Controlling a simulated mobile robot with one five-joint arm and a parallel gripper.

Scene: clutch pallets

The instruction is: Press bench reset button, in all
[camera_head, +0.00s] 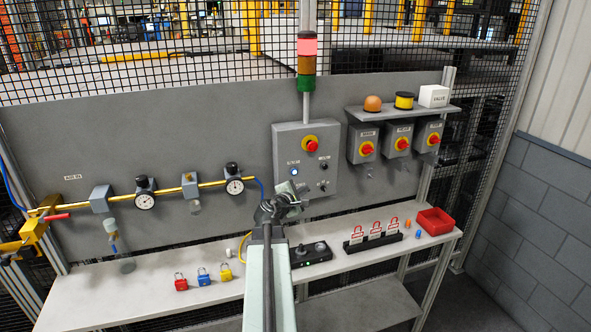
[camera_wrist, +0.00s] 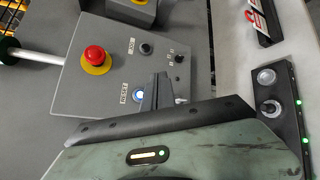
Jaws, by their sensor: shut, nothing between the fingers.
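The reset button is a small round button lit blue-white on the grey control box (camera_head: 327,140), left of a black knob. The button shows in the head view (camera_head: 294,171) and, beside its RESET label, in the wrist view (camera_wrist: 138,95). My gripper (camera_wrist: 161,77) is shut and empty; its fingertips are in front of the box face, just right of the button in the wrist view. In the head view my gripper (camera_head: 298,191) is just below the button. Whether the fingertips touch the box I cannot tell.
A red emergency stop (camera_head: 310,142) sits above the button. The stack light (camera_head: 307,48) glows red on top. A black box with knobs (camera_head: 311,254) stands on the bench below. Three isolator switches (camera_head: 398,144) are to the right, gauges and a yellow pipe (camera_head: 115,194) to the left.

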